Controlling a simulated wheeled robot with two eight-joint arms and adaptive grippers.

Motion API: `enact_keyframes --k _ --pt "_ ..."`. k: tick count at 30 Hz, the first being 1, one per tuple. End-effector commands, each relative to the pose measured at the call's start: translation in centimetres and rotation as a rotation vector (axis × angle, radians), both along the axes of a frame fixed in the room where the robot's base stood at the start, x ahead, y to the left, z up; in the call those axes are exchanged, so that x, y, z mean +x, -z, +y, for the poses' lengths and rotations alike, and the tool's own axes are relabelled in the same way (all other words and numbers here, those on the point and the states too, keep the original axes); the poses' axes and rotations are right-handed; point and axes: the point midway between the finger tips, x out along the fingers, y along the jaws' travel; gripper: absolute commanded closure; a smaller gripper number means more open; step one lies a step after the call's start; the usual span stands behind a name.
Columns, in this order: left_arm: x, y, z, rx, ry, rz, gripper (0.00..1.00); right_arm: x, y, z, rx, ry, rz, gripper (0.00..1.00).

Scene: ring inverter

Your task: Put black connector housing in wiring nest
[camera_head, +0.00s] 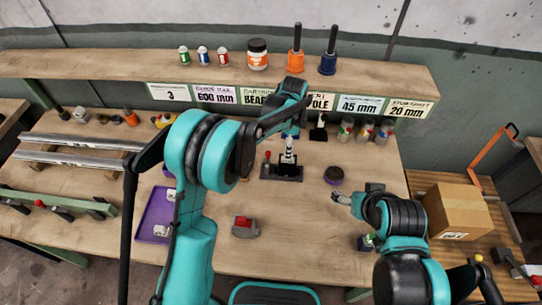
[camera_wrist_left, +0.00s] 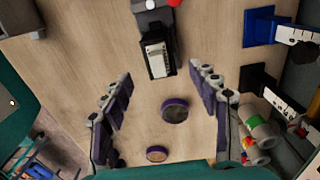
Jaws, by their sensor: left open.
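My left gripper (camera_wrist_left: 160,77) is open in the left wrist view, its two fingers apart with nothing held between them. In the head view the left arm reaches over the bench and its fingers are hidden. A black fixture with a pale upright part (camera_wrist_left: 156,56) lies beyond the fingertips. A black clamp-like fixture with a red knob (camera_head: 282,171) stands mid-bench in the head view. I cannot tell for certain which black part is the connector housing or which fixture is the wiring nest. My right gripper (camera_head: 344,198) is low at the right; its finger opening is unclear.
A dark purple disc (camera_head: 333,175) lies near the right gripper. A purple tray (camera_head: 153,224) holds small pale parts at the left. A grey and red block (camera_head: 245,228) sits near the front edge. The shelf (camera_head: 110,64) carries bottles and tools. A cardboard box (camera_head: 455,210) stands at the right.

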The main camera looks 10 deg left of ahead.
Motion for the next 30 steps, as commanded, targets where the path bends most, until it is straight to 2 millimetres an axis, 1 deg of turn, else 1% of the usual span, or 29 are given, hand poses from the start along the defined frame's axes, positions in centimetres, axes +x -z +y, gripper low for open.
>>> enact_keyframes --k 3,5,8,11,12,14,15,17,18,20,21,25,27,30 --pt "0.0 -0.2 0.1 0.000 -0.004 -0.001 0.40 0.0 0.0 0.0 0.000 0.000 0.000 0.20" --pt "-0.2 -0.7 0.4 -0.003 -0.021 -0.009 0.40 0.0 0.0 0.0 0.000 0.000 0.000 0.20" --pt "-1.0 -2.7 1.6 -0.012 -0.098 -0.037 0.40 0.0 0.0 0.0 0.000 0.000 0.000 0.20" --pt "-2.7 -5.9 3.7 -0.032 -0.239 -0.090 0.40 0.0 0.0 0.0 0.000 0.000 0.000 0.20" --pt "-3.6 -7.3 4.8 -0.044 -0.308 -0.115 0.40 0.0 0.0 0.0 0.000 0.000 0.000 0.20" --pt "-5.2 -9.2 6.3 -0.065 -0.416 -0.153 0.40 0.0 0.0 0.0 0.000 0.000 0.000 0.20" --pt "-6.3 -10.3 7.3 -0.080 -0.487 -0.178 0.40 0.0 0.0 0.0 0.000 0.000 0.000 0.20" --pt "-8.0 -11.8 8.6 -0.106 -0.591 -0.215 0.40 0.0 0.0 0.0 0.000 0.000 0.000 0.20" --pt "-9.2 -12.6 9.6 -0.124 -0.661 -0.239 0.40 0.0 0.0 0.0 0.000 0.000 0.000 0.20" --pt "-11.1 -13.6 10.8 -0.154 -0.765 -0.274 0.40 0.0 0.0 0.0 0.000 0.000 0.000 0.20" --pt "-12.4 -14.1 11.7 -0.175 -0.835 -0.297 0.40 0.0 0.0 0.0 0.000 0.000 0.000 0.20" --pt "-16.7 -15.0 14.1 -0.254 -1.056 -0.367 0.40 0.0 0.0 0.0 0.000 0.000 0.000 0.20" --pt "-18.9 -14.9 15.1 -0.301 -1.169 -0.400 0.40 0.0 0.0 0.0 0.000 0.000 0.000 0.20" --pt "-21.5 -14.4 16.4 -0.366 -1.311 -0.441 0.40 0.0 0.0 0.0 0.000 0.000 0.000 0.20"
